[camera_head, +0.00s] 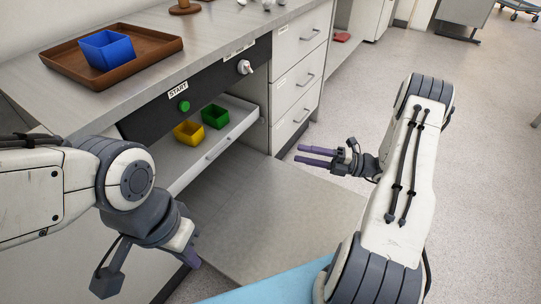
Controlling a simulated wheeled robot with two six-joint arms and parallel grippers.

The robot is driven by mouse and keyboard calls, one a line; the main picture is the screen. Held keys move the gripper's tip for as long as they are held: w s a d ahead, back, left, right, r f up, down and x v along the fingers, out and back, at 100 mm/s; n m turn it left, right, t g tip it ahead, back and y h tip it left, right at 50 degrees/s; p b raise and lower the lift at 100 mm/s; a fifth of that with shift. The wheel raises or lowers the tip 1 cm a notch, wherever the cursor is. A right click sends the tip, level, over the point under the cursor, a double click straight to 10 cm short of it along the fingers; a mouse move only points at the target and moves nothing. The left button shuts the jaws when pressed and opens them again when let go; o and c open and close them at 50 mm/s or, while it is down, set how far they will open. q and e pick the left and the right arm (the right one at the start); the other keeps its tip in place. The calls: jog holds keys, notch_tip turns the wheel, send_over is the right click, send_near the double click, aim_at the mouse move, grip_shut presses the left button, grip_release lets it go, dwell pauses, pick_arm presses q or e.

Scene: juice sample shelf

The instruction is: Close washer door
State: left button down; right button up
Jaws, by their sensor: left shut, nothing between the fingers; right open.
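The washer's front is below the counter, with a black panel (150,119) carrying a green START button (184,105). A large flat grey panel, apparently the washer door (275,215), lies lowered and open in front of it. A pulled-out rack (228,138) holds a yellow bin (188,133) and a green bin (215,116) above the door. My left gripper (191,262) is shut and empty, over the door's left side, its fingers partly hidden. My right gripper (315,156) is open and empty, near the door's right side, its purple fingers pointing left.
On the counter, a brown tray (150,73) holds a blue bin (106,49). A white knob (244,67) sticks out of the black panel. Closed drawers (300,81) stand right of the washer. The floor (480,170) at the right is clear.

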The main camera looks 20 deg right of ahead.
jog(key=b+x, duration=0.1)
jog(key=x, duration=0.9)
grip_shut()
dwell(1.2)
grip_release()
jog(key=p+v, duration=0.1)
jog(key=v, duration=0.9)
jog(key=shift+s+d, duration=0.15)
jog(key=shift+f, duration=0.1)
